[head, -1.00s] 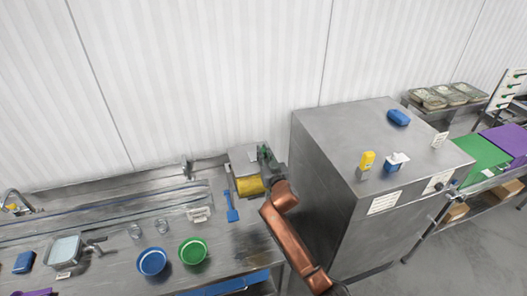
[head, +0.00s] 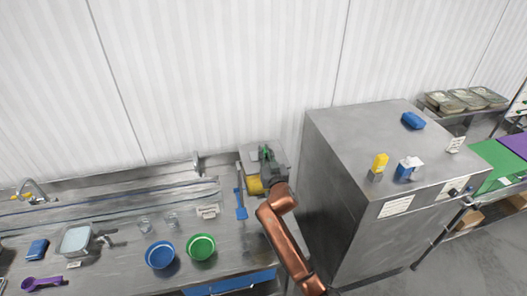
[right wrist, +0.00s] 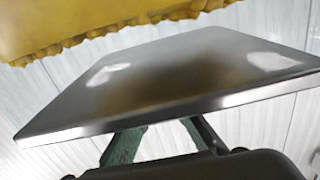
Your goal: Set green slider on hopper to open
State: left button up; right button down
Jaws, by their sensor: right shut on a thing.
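The hopper (head: 248,156) is a grey metal box with a yellow part (head: 254,187) at its lower front, at the back right end of the counter. Something green, apparently the slider (head: 265,152), shows at its upper right side. My right gripper (head: 268,158) is at that side, shut on what seems to be the green slider. In the right wrist view, a metal plate (right wrist: 180,75) hides the fingertips; the greenish fingers reach behind it, and a yellow edge (right wrist: 100,28) hangs at the top. The slider's exact position is unclear. My left gripper is not in view.
A large metal cabinet (head: 340,200) stands close to the right of the hopper and my right arm. A blue bowl (head: 160,254) and a green bowl (head: 201,246) stand nearer the front of the counter.

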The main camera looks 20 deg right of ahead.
jog(key=c, duration=2.4)
grip_release()
jog(key=shift+a, duration=0.2)
jog(key=o, duration=0.4)
jog(key=shift+a, duration=0.1)
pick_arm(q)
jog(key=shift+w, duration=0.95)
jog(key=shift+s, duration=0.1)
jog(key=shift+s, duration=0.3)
pick_arm(e)
jog(key=s, duration=1.2)
jog(key=shift+a, duration=0.15)
jog(key=shift+f, duration=0.1)
